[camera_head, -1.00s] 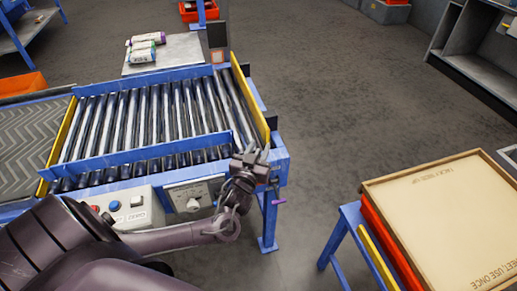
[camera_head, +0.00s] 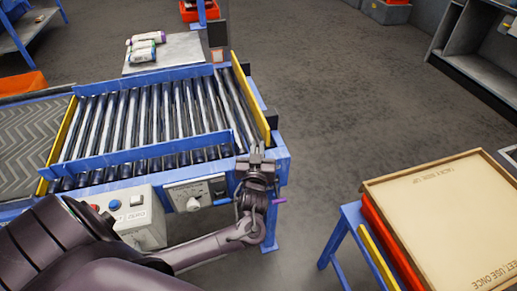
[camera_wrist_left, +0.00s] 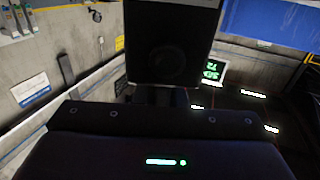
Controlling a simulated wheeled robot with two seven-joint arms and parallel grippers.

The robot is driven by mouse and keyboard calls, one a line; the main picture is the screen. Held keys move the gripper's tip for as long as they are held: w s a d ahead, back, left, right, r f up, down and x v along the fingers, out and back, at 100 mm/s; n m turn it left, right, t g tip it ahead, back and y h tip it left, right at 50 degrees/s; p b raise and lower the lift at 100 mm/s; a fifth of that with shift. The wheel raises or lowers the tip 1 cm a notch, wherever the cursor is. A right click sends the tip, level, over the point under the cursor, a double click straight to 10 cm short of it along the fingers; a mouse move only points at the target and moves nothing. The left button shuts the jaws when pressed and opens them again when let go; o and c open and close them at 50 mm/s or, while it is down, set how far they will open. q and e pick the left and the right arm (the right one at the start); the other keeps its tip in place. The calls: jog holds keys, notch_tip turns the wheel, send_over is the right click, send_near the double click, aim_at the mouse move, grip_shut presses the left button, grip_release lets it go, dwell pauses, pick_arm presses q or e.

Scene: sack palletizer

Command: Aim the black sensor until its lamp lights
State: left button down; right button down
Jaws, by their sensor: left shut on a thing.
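My left gripper (camera_head: 257,155) is at the near right corner of the blue roller conveyor (camera_head: 160,167), fingers pointing away toward the yellow end rail. In the left wrist view a black box-shaped block with a faint round lens, the black sensor (camera_wrist_left: 172,48), stands upright just ahead of my gripper. My left gripper is shut on it. In the head view the sensor is largely hidden by the gripper, and I see no lit lamp on it. My right gripper is not in view.
A control box (camera_head: 133,216) with buttons and a grey panel (camera_head: 188,195) are on the near side. Sacks (camera_head: 145,45) lie on a far plate. A wooden tray (camera_head: 440,225) stands right; floor between is clear.

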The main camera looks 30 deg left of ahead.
pick_arm(q)
jog(key=n+g+y, duration=0.2)
jog(key=shift+f+y+b, duration=0.1)
jog(key=shift+y+b, duration=0.3)
jog(key=shift+s+a+n+g+y+b, duration=0.1)
jog(key=shift+a+n+g+y+b, duration=0.1)
jog(key=shift+n+g+y, duration=0.2)
jog(key=shift+s+a+n+g+y+b, duration=0.1)
jog(key=shift+n+g+y+b, duration=0.05)
jog(key=shift+n+g+y, duration=0.25)
jog(key=c, duration=1.5)
grip_release()
jog(key=shift+d, duration=0.1)
jog(key=shift+s+d, duration=0.25)
jog(key=b+v, duration=0.1)
jog(key=v, duration=0.6)
